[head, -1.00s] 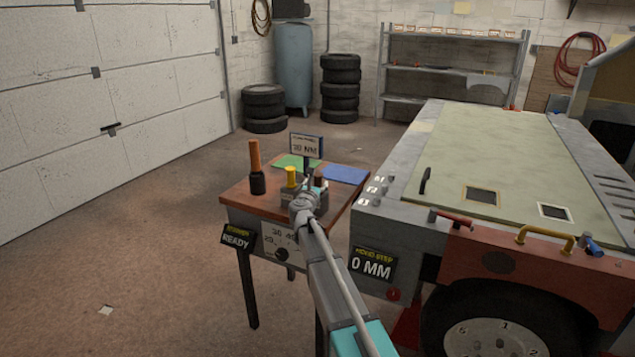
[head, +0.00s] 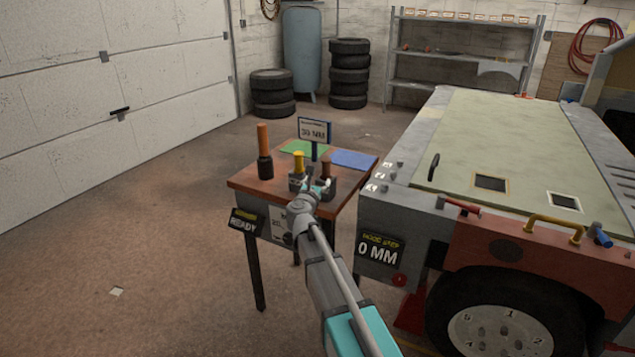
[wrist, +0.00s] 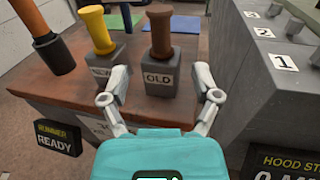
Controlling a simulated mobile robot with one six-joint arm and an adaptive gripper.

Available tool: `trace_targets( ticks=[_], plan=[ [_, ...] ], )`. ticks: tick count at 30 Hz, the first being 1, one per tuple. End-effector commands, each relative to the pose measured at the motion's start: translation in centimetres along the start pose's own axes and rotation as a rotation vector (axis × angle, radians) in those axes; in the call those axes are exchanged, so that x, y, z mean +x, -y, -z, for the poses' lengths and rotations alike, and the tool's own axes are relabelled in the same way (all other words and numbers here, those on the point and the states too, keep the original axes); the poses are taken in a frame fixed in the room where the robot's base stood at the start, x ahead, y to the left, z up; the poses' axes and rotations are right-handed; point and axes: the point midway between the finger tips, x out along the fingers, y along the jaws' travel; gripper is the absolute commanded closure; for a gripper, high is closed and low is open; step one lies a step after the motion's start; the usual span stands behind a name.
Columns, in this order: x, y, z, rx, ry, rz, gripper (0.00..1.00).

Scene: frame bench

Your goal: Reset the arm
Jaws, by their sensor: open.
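My gripper (wrist: 160,97) is open and empty in the wrist view, its two fingers spread in front of the block labelled OLD (wrist: 160,79). A brown knobbed piece (wrist: 160,32) stands upright in that block. To its left a yellow knobbed piece (wrist: 98,30) stands in a block marked NEW. In the head view my arm reaches to the small wooden bench (head: 243,184), and the gripper is partly hidden by my own wrist. The yellow piece (head: 298,163) and the brown piece (head: 325,168) show just beyond it.
An orange-handled tool (head: 264,150) stands at the bench's left. Green (head: 300,147) and blue (head: 354,159) mats lie behind, beside a sign (head: 315,131). The vehicle (head: 520,150) stands close on the right, its sign reading 0 MM (head: 380,251). Open floor (head: 120,230) lies left.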

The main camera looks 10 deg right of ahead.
Motion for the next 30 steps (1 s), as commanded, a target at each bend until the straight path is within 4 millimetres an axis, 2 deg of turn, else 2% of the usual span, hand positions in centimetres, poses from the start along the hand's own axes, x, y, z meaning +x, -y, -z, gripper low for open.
trace_targets(
  ticks=[15,20,26,30],
  plan=[
    [0.0,0.0,0.0,0.0,0.0,0.0,0.2],
    [-0.2,-0.2,-0.6,-0.047,0.014,-0.032,0.2],
    [-1.2,-1.2,-2.2,-0.242,0.069,-0.157,0.2],
    [-2.7,-2.5,-3.3,-0.469,0.13,-0.293,0.2]
  ],
)
